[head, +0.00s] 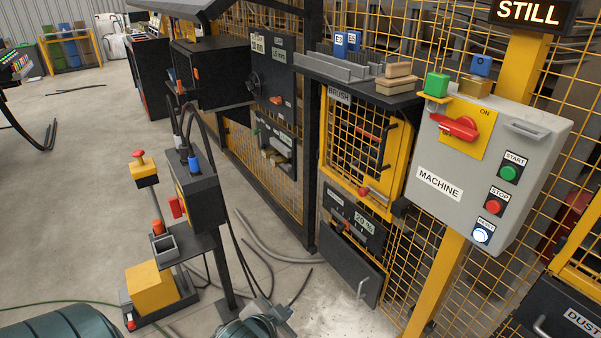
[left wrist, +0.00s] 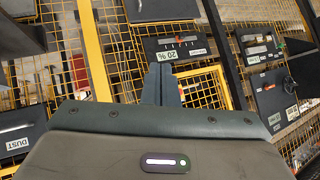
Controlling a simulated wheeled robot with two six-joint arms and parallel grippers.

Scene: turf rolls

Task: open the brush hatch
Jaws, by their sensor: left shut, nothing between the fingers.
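The brush hatch (head: 352,172) is a yellow-framed mesh door under a BRUSH label (head: 340,94), and it looks closed in the head view. A black bar handle (head: 384,148) runs along its right side. A red-tipped latch (head: 374,193) sits at its lower edge. My left gripper (head: 268,308) is low at the bottom of the head view, left of and below the hatch, apart from it. It is shut and empty; its fingers (left wrist: 161,84) show in the left wrist view, where yellow mesh (left wrist: 207,88) lies beyond. My right gripper is not in view.
A 20 % panel (head: 352,219) and a dark drawer (head: 350,264) sit below the hatch. The grey machine box (head: 470,178) stands right of it. A shelf with blocks (head: 355,75) juts above. A dark post box (head: 196,197) and cables stand left.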

